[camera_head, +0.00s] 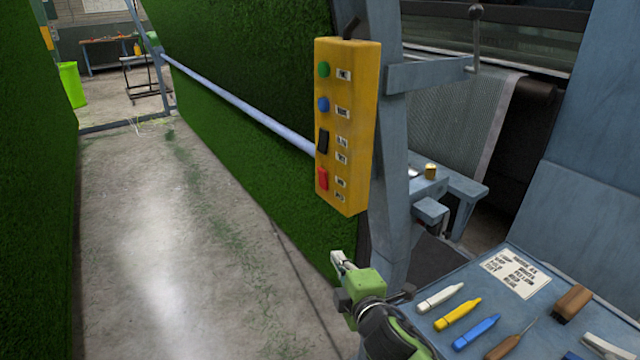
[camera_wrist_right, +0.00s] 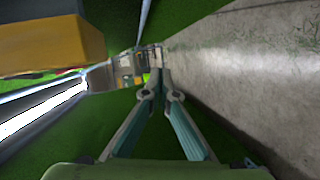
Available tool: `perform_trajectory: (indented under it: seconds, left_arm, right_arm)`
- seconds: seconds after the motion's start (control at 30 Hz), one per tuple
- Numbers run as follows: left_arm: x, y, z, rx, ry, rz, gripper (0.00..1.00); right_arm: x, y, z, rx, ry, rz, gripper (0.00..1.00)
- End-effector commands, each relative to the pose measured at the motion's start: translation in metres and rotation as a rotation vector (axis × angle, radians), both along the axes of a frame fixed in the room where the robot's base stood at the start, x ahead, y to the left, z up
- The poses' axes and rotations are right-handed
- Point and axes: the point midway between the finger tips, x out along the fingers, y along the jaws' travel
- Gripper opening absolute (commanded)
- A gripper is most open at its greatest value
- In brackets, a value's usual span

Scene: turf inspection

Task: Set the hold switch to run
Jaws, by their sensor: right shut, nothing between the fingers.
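A yellow control box (camera_head: 346,125) is fixed to a blue-grey post in the head view. Its face carries a green button (camera_head: 323,69), a blue button (camera_head: 322,104), a black rocker switch (camera_head: 322,141) and a red rocker switch (camera_head: 321,178), with small labels too small to read. I cannot tell which way either rocker is set. My right gripper (camera_head: 340,262) is below the box, apart from it, shut and empty. In the right wrist view its fingers (camera_wrist_right: 160,85) meet at the tips, and the yellow box (camera_wrist_right: 50,45) shows at upper left. My left gripper is not in view.
A blue table (camera_head: 590,265) at lower right holds a paper card (camera_head: 515,271), white, yellow and blue markers, an awl and a brush. A pale rail (camera_head: 235,103) runs along the green turf wall to the box. The concrete aisle (camera_head: 150,240) at left is clear.

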Motion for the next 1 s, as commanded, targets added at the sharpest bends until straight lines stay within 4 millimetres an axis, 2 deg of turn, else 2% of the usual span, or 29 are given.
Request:
perform_trajectory:
  seconds: [0.03, 0.1, 0.2, 0.3, 0.43, 0.77, 1.0]
  left_arm:
    - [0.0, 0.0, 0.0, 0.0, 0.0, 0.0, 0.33]
    - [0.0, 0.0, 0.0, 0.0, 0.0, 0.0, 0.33]
    - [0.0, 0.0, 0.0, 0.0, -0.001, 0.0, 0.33]
    - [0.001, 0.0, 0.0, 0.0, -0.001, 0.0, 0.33]
    - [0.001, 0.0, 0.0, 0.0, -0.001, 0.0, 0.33]
    - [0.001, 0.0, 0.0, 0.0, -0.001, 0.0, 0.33]
    - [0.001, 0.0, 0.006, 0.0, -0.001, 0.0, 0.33]
  right_arm:
    - [-0.005, 0.01, 0.036, -0.03, -0.07, 0.03, 0.0]
    - [-0.013, 0.021, 0.073, -0.071, -0.147, 0.058, 0.0]
    - [-0.026, 0.032, 0.112, -0.113, -0.23, 0.088, 0.0]
    - [-0.036, 0.038, 0.136, -0.141, -0.282, 0.104, 0.0]
    - [-0.042, 0.041, 0.148, -0.155, -0.312, 0.113, 0.0]
    - [-0.042, 0.041, 0.149, -0.156, -0.313, 0.113, 0.0]
    - [-0.026, 0.047, 0.151, -0.154, -0.311, 0.111, 0.0]
